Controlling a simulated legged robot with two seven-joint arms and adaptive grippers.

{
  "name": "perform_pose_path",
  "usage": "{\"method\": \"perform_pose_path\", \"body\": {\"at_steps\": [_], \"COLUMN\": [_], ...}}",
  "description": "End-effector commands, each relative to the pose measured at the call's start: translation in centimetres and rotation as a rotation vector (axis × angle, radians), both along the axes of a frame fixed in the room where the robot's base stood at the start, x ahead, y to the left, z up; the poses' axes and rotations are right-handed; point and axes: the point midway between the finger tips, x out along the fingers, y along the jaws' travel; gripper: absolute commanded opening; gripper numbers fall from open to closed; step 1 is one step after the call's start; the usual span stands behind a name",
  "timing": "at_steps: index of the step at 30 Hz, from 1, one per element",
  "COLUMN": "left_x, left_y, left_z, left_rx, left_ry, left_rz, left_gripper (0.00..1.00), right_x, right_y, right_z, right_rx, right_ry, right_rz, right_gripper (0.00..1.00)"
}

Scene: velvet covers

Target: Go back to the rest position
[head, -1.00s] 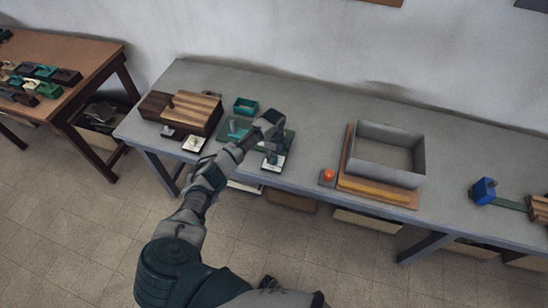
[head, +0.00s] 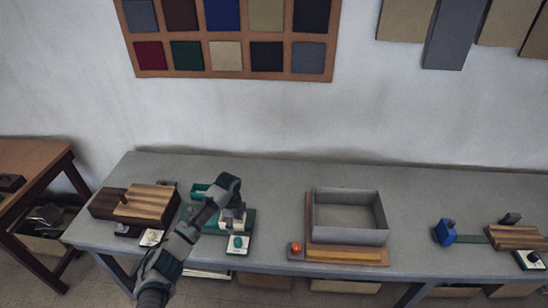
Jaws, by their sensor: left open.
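My left gripper (head: 236,219) is over the green base (head: 247,229) on the left part of the grey table (head: 280,170). Its arm comes up from the lower left of the head view. The jaws are open, with a small grey part of the device showing behind or between them; contact cannot be told. A small green tray (head: 200,190) is partly hidden behind the arm. A white card with a green knob (head: 238,243) lies just in front of the gripper. My right gripper does not show.
A striped wooden block (head: 146,204) stands left of the arm. A grey open box (head: 349,237) sits on a wooden board beside an orange button (head: 296,248). The table between gripper and box is clear.

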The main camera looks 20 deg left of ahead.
Motion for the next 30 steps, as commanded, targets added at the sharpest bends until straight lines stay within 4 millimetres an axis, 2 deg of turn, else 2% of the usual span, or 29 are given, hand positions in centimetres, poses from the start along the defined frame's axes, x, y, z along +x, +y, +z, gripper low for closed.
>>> {"method": "perform_pose_path", "body": {"at_steps": [4,8,11,12,16,18,21,24,30], "left_x": [-0.4,-2.8,-6.8,-8.7,-15.4,-19.0,-23.1,-26.2,-30.7], "left_y": [-0.8,-4.5,-9.1,-10.9,-15.6,-17.2,-18.1,-18.1,-17.1], "left_z": [-0.9,-5.1,-9.5,-11.0,-14.2,-14.9,-14.9,-14.5,-13.1], "left_rx": [0.001,-0.001,-0.022,-0.037,-0.103,-0.14,-0.182,-0.206,-0.225], "left_ry": [0.002,-0.001,-0.02,-0.033,-0.076,-0.096,-0.124,-0.141,-0.174], "left_rz": [0.002,0.033,0.108,0.153,0.349,0.482,0.668,0.819,1.059], "left_gripper": [0.62,0.62,0.62,0.62,0.62,0.62,0.62,0.62,0.62], "right_x": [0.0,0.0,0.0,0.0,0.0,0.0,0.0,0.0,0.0], "right_y": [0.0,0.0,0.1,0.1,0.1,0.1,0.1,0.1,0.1], "right_z": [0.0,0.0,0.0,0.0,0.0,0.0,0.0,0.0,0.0], "right_rx": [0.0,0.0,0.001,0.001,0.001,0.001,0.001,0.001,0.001], "right_ry": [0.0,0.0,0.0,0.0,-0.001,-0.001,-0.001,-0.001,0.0], "right_rz": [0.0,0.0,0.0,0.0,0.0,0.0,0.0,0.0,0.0], "right_gripper": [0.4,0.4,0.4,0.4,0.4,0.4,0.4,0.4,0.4]}}
